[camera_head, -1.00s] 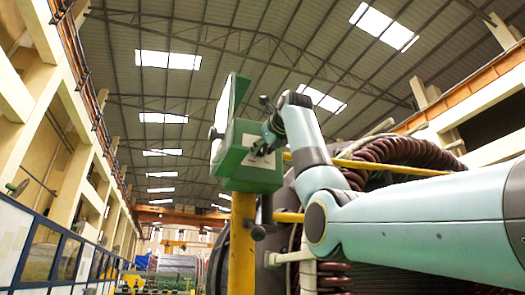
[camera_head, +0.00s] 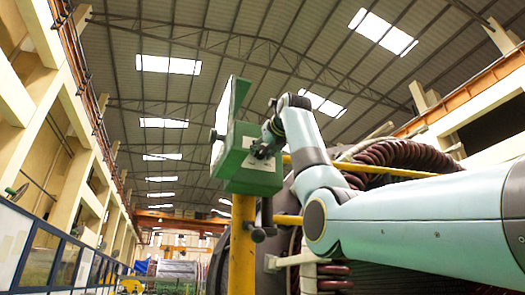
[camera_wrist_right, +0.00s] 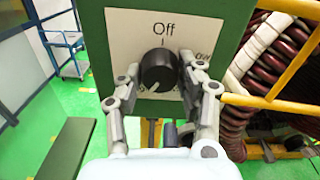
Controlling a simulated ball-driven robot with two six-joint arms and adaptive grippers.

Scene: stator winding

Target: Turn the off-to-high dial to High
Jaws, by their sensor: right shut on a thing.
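The black round dial (camera_wrist_right: 158,72) sits on a white label plate (camera_wrist_right: 120,30) on the front of a green box (camera_head: 250,178). "Off" is printed above the dial with a short tick under it. A white mark on the dial points down and to the left. Another label at the right is partly hidden by a finger, and lettering below is mostly covered. My right gripper (camera_wrist_right: 160,70) is shut on the dial, one finger on each side; in the head view it (camera_head: 264,142) is at the box's front. My left gripper is out of view.
The box stands on a yellow post (camera_head: 242,250). Yellow rails (camera_head: 390,170) and a machine with thick brown coils (camera_head: 400,155) lie close to the right. The wrist view shows green floor and a blue cart (camera_wrist_right: 62,40) at the left.

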